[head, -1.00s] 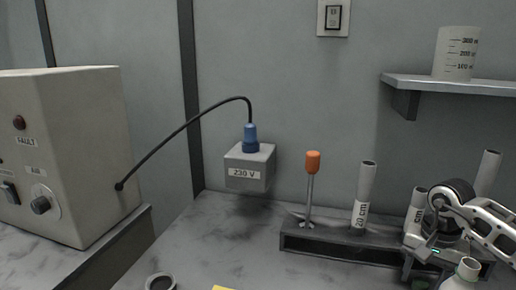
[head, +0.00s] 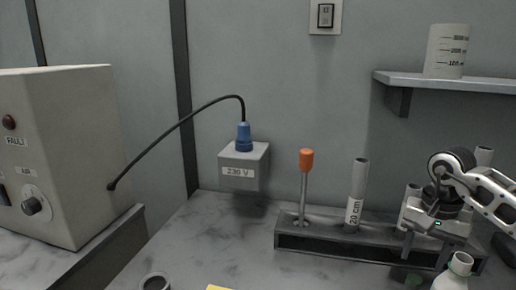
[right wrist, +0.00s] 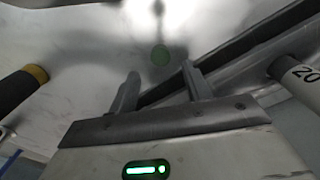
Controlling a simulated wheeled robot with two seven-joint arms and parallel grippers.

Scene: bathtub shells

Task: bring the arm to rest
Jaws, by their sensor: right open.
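My right gripper (head: 408,250) hangs at the right of the head view, in front of the right end of the dark rack (head: 325,250). Its arm comes in from the right edge. In the right wrist view its two fingers (right wrist: 160,82) stand apart with nothing between them. My left gripper is not in view.
The rack holds an orange-topped rod (head: 306,162) and a "20 cm" tube (head: 357,195). A white bottle (head: 452,280) stands close below the gripper. A shelf (head: 445,84) with a beaker (head: 447,50) is above. Left are the 230 V box (head: 243,170) and a control unit (head: 70,150).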

